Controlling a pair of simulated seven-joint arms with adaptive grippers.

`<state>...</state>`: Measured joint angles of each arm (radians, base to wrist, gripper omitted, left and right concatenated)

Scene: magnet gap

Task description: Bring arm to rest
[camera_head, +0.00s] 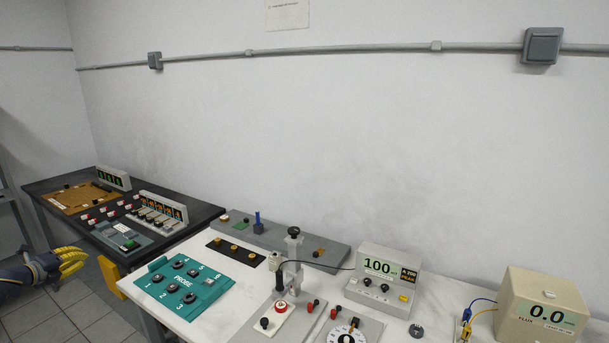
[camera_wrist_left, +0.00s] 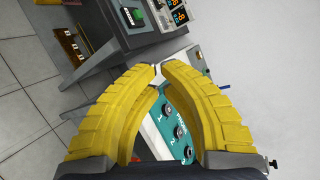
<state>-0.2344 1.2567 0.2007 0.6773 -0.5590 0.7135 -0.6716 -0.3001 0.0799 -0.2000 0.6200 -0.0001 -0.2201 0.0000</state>
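My left gripper (camera_head: 86,261) hangs at the left in the head view, in front of the dark table and over the tiled floor. Its two yellow fingers also show in the left wrist view (camera_wrist_left: 160,70). They bow outward and their tips come together, with nothing held between them. The left arm comes in low from the left edge. My right gripper is in neither view.
A dark table (camera_head: 48,193) stands beyond the left gripper. A white bench (camera_head: 205,320) carries a teal probe board (camera_head: 205,296), a grey stand (camera_head: 291,274), a 100 display box (camera_head: 390,267) and a beige flux meter (camera_head: 545,285). Open floor (camera_wrist_left: 30,110) lies at the left.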

